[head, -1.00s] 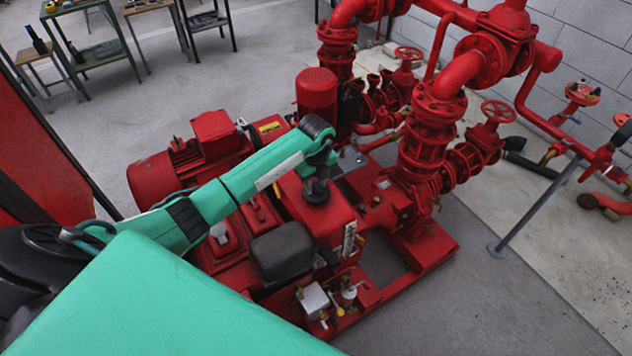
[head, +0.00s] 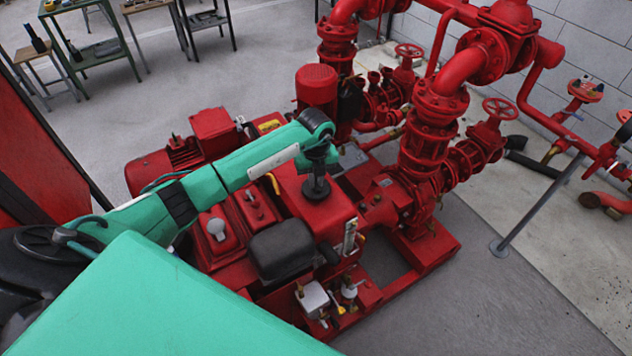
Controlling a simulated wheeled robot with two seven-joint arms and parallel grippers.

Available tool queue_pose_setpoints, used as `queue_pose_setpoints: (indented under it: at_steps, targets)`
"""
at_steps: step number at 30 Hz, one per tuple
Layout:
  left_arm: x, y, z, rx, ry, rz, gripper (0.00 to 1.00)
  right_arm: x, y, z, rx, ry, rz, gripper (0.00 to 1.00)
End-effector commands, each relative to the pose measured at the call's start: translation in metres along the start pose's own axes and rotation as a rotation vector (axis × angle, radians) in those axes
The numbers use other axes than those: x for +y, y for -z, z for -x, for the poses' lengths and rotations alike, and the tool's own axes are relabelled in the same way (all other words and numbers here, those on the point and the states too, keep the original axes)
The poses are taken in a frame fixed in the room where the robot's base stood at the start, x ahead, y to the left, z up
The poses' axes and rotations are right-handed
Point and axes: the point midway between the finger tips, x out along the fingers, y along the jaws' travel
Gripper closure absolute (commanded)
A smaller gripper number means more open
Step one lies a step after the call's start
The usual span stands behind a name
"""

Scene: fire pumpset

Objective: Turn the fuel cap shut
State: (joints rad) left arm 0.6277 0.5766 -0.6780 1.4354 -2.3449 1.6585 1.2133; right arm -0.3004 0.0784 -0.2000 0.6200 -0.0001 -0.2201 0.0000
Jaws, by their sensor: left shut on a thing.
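The fuel cap (head: 315,193) is a dark round cap on top of the red tank (head: 322,218) of the pumpset, near the middle of the head view. My left arm comes in from the left, and its dark gripper (head: 317,178) points down onto the cap from above. The gripper is shut on the cap; its fingers are small and dark against it, so the exact contact is hard to see. The cap sits on the tank top; its turn angle cannot be told. My right gripper is not in view.
A black box-shaped cover (head: 282,250) stands just in front of the tank. A red vertical motor (head: 317,88) and tall red pipework (head: 425,135) rise behind and to the right. A grey post (head: 538,207) stands at the right. The floor at lower right is clear.

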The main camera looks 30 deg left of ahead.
Motion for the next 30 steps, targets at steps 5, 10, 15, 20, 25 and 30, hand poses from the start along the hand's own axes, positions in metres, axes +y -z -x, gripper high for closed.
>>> queue_pose_setpoints:
  at_steps: [5, 10, 15, 20, 25, 30]
  targets:
    - [0.000, -0.002, -0.003, -0.004, -0.001, -0.169, 1.00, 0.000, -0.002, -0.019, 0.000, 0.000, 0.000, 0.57]
    - [0.000, -0.002, -0.003, -0.004, -0.001, -0.331, 1.00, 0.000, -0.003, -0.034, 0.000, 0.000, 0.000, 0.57]
    - [0.000, -0.002, -0.003, -0.005, 0.000, -0.493, 1.00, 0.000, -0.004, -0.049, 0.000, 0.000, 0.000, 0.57]
    - [0.000, -0.001, -0.004, -0.004, 0.000, -0.645, 1.00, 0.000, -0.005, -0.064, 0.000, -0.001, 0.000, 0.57]
    - [0.000, -0.002, -0.003, -0.005, 0.000, -0.805, 1.00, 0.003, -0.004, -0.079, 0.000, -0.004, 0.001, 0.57]
    - [0.000, -0.001, -0.003, -0.004, -0.001, -0.958, 1.00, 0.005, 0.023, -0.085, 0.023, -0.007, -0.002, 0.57]
